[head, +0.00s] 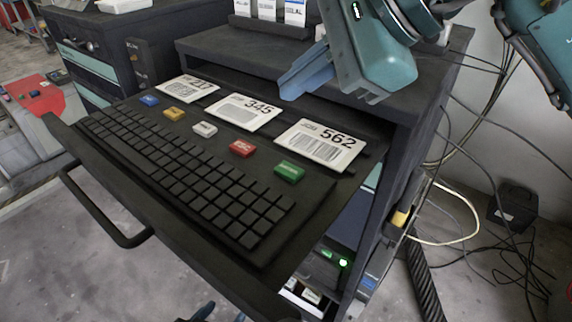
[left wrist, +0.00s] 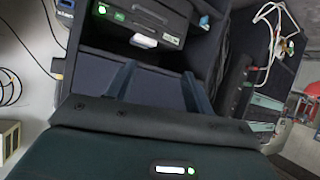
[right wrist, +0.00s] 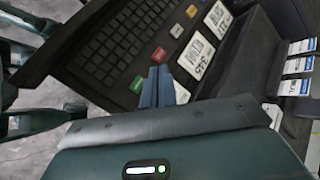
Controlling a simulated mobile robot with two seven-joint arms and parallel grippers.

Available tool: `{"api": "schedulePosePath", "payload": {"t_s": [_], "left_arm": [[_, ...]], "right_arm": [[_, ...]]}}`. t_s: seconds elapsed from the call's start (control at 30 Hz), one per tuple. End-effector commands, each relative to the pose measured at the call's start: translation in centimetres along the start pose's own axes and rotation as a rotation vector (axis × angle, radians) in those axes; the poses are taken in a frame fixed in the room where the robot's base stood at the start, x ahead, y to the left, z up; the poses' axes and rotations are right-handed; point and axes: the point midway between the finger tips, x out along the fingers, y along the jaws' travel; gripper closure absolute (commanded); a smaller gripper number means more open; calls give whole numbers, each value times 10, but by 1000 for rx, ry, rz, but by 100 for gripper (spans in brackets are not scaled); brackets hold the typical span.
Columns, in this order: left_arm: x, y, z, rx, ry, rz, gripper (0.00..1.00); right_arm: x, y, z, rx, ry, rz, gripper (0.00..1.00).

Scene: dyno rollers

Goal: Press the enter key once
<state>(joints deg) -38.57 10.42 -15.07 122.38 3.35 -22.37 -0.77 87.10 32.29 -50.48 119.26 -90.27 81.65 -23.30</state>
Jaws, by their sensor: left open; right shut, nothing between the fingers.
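The green key (head: 289,172), whose small label I cannot read clearly, sits at the right end of a row of coloured keys behind the black keyboard (head: 190,170). The green key also shows in the right wrist view (right wrist: 137,84). My right gripper (head: 290,88) is shut and empty, above the back of the drawer, behind and apart from the green key. Its closed fingers show in the right wrist view (right wrist: 156,78). My left gripper (head: 222,312) is open, with only its fingertips showing at the bottom edge; in the left wrist view its spread fingers (left wrist: 158,82) face the cabinet.
Red (head: 242,149), white (head: 205,129), yellow (head: 174,113) and blue (head: 149,100) keys continue the row. Number cards 562 (head: 318,146), 345 (head: 244,112) and 217 (head: 187,88) lie behind them. The cabinet top (head: 420,75) overhangs the drawer's back. Loose cables hang at right.

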Motion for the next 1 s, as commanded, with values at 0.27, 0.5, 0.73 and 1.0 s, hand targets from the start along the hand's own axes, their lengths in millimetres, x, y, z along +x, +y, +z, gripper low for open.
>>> {"api": "schedulePosePath", "payload": {"t_s": [0.27, 0.5, 0.73, 1.0], "left_arm": [[2, 1, 4, -5, 1, 4, 48], [10, 2, 14, -35, 11, 12, 48], [16, 1, 19, -73, 35, 18, 48], [17, -2, 29, -97, 68, 16, 48]], "right_arm": [[5, 4, -4, 1, -1, 1, 100], [24, 18, -17, 2, -2, 2, 100], [47, 35, -34, 2, -2, 3, 100], [62, 46, -45, 0, -2, 1, 100]]}}
